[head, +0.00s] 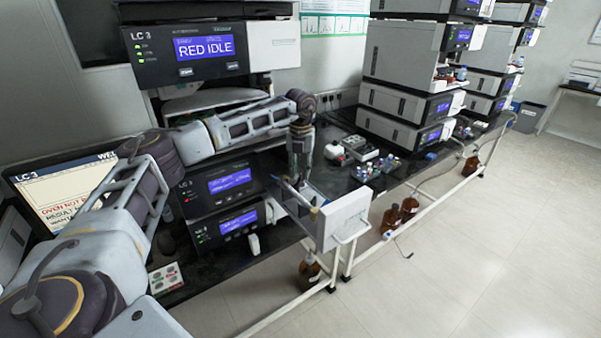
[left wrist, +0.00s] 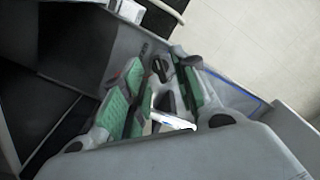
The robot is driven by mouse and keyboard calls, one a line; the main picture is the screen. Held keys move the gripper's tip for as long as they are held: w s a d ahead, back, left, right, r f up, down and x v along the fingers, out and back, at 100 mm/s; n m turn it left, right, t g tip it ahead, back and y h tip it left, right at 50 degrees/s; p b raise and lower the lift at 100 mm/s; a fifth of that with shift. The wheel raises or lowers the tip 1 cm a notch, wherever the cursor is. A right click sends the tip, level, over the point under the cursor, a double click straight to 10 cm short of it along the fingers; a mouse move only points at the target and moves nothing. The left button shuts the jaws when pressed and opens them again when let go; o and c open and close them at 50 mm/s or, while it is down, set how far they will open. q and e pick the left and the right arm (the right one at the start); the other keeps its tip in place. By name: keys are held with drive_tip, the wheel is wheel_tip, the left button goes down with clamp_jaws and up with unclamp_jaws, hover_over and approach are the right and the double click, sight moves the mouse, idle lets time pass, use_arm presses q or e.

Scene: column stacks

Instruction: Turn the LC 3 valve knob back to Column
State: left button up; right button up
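The LC 3 stack stands at the left, with displays such as this lower module (head: 230,182) lit blue. Its open compartment door (head: 342,218) swings out to the right of the stack. My left gripper (head: 298,185) points down behind this door, and the valve is hidden in the head view. In the left wrist view, my left gripper (left wrist: 156,78) has its green-padded fingers apart. A small dark knob (left wrist: 158,68) on a grey round plate shows between the fingertips; I cannot tell whether they touch it. My right gripper is not in view.
A monitor (head: 68,188) at the left shows an oven warning, partly readable. Brown bottles (head: 391,218) stand below. The floor at right is clear.

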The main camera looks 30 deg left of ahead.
use_arm(q)
drive_tip(key=shift+f, duration=0.65)
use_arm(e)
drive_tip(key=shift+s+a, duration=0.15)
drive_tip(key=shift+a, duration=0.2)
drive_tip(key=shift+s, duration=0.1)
